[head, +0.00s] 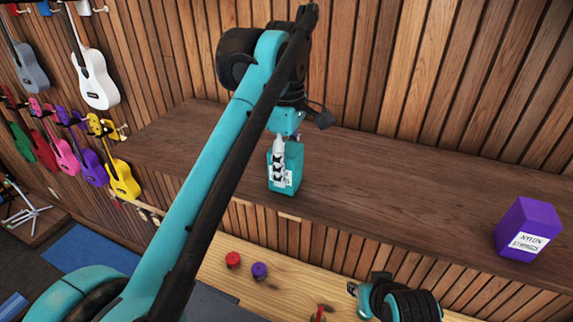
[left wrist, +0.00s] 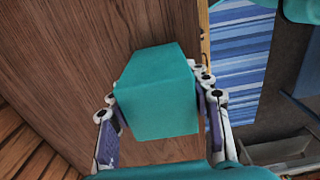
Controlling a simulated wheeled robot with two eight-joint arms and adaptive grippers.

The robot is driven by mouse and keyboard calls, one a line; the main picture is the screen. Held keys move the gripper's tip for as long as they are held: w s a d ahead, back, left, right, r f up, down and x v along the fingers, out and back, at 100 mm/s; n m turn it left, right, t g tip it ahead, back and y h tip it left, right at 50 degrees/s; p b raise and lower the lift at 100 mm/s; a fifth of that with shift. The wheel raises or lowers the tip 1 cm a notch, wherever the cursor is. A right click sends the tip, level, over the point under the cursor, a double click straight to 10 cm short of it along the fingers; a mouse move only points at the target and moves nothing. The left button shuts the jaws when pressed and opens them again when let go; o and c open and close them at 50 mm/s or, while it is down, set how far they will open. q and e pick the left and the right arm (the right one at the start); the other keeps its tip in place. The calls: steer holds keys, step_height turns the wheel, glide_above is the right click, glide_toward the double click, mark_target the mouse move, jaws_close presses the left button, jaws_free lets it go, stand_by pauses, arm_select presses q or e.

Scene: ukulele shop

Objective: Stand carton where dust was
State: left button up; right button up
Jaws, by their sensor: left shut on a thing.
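A teal carton (head: 293,158) with a white label is upright at the front part of the brown wooden shelf (head: 400,190). I cannot tell whether its base touches the shelf. My left gripper (head: 279,158) is shut on it from above, with its fingers on the sides. In the left wrist view the carton (left wrist: 157,90) sits between the two purple-padded fingers. No dust shows on the visible shelf. My right gripper (head: 355,288) is partly in view low at the right of centre, below the shelf; its jaw state is unclear.
A purple carton (head: 528,228) labelled nylon strings stands at the right end of the shelf. The shelf between the cartons is clear. A red knob-like thing (head: 233,260) and a purple one (head: 259,270) rest on the lower wooden bench (head: 300,275). Ukuleles hang at left.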

arm_select(q)
steer(key=shift+s+f, duration=0.1)
steer(key=shift+f, duration=0.05)
steer(key=o, duration=1.2)
steer(key=shift+c, duration=0.2)
steer(key=shift+o, duration=0.2)
steer(key=shift+r, duration=0.35)
step_height(320, 180, up, 7)
steer(key=shift+r+p, duration=0.15)
steer(key=shift+p, duration=0.4)
step_height(320, 180, up, 4)
steer(key=p, duration=0.2)
steer(key=shift+r+p, duration=0.2)
steer(key=shift+p, duration=0.15)
